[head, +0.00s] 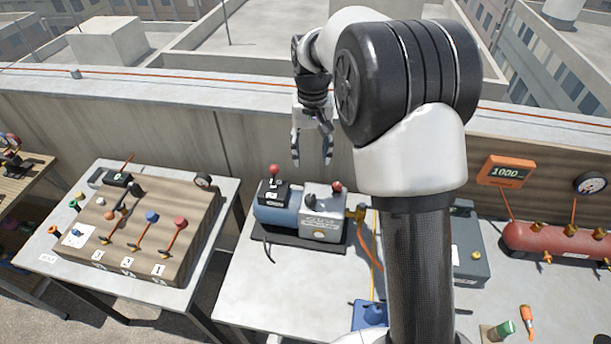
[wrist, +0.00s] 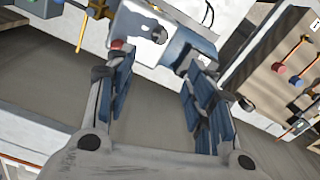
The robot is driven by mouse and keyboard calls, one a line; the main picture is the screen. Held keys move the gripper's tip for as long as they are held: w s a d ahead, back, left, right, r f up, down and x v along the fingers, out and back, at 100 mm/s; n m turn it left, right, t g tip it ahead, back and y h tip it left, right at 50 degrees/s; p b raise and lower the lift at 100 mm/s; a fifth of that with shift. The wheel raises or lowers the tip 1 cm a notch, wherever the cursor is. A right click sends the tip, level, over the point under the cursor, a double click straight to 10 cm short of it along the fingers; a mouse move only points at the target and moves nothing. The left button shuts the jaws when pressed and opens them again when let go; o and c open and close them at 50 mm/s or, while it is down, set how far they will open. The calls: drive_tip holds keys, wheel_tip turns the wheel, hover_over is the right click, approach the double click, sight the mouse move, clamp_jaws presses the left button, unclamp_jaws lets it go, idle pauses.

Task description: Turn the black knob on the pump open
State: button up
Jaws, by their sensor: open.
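The pump (head: 323,232) stands on the right-hand bench, with a blue cylinder at its left and a grey body. A red-tipped lever (head: 274,172) rises from a black box on its left, and another red ball (head: 337,186) shows at its top right. The pump also shows at the top of the wrist view (wrist: 150,50). A small dark round part there (wrist: 158,36) may be the black knob; I cannot tell its setting. My gripper (head: 312,158) is open and empty, fingers pointing down above the pump, apart from it. It also shows in the wrist view (wrist: 157,68).
A wooden lever panel (head: 190,225) stands on the left bench. To the right are a red tank (head: 545,240), an orange display (head: 506,172) and a grey box (head: 470,262). A blue item (head: 370,314) sits near the front. A parapet wall (head: 240,135) runs behind the benches.

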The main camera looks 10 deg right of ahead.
sight(311, 197)
wheel_tip(311, 197, down, 17)
drive_tip(key=b, duration=0.3)
drive_tip(key=shift+s+f, duration=0.1)
drive_tip(key=shift+f, duration=0.05)
drive_tip(key=c, duration=1.1)
